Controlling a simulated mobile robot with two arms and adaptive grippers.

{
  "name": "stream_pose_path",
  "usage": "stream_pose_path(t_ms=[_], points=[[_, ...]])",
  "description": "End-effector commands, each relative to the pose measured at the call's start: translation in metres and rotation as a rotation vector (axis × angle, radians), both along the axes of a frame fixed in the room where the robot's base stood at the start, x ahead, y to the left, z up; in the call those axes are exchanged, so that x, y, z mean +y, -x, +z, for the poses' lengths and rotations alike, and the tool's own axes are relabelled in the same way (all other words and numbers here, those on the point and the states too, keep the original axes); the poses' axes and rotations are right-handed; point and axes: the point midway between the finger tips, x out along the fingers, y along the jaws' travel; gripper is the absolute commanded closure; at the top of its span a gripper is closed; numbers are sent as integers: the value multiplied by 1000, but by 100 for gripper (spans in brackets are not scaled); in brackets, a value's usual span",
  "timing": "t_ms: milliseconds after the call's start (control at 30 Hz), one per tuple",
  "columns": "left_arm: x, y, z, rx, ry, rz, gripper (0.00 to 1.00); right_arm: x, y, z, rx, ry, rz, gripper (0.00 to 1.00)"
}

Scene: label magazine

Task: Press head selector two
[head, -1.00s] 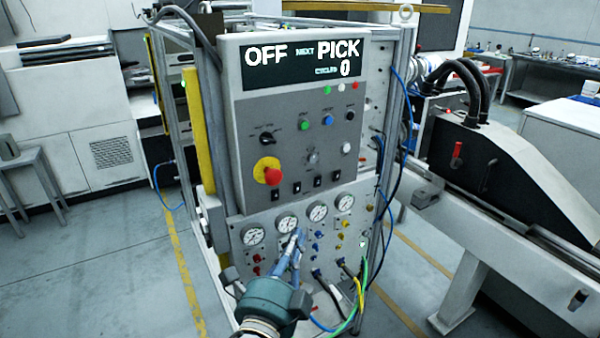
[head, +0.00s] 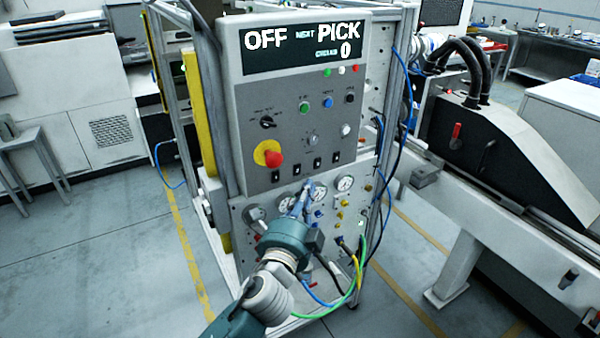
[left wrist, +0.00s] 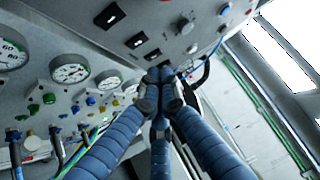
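The control panel (head: 289,130) carries a row of several small black rocker switches. The second from the left (head: 297,170) also shows in the left wrist view (left wrist: 136,40). No readable label tells which is head selector two. My left gripper (head: 308,184) points up at the panel, its tips just below the second and third switches in the head view. In the left wrist view its blue fingers (left wrist: 160,74) come together with nothing between them. I cannot tell whether they touch the panel. My right gripper is not in view.
The display (head: 303,45) reads OFF, NEXT PICK, 0. A red emergency knob (head: 273,160) sits left above the switches. Pressure gauges (head: 344,183) lie below, some partly hidden by my gripper. Blue, yellow and green hoses (head: 358,262) hang at the lower right.

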Motion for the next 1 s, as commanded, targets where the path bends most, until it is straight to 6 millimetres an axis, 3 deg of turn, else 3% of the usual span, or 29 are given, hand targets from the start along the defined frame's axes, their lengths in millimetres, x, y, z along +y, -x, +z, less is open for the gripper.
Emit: stream_pose_path(t_ms=[100,300,1000], points=[[1,-22,5,0,-3,3,100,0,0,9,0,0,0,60],[13,-42,6,1,-1,0,100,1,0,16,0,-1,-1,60],[21,-55,10,0,0,0,100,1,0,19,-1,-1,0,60]])
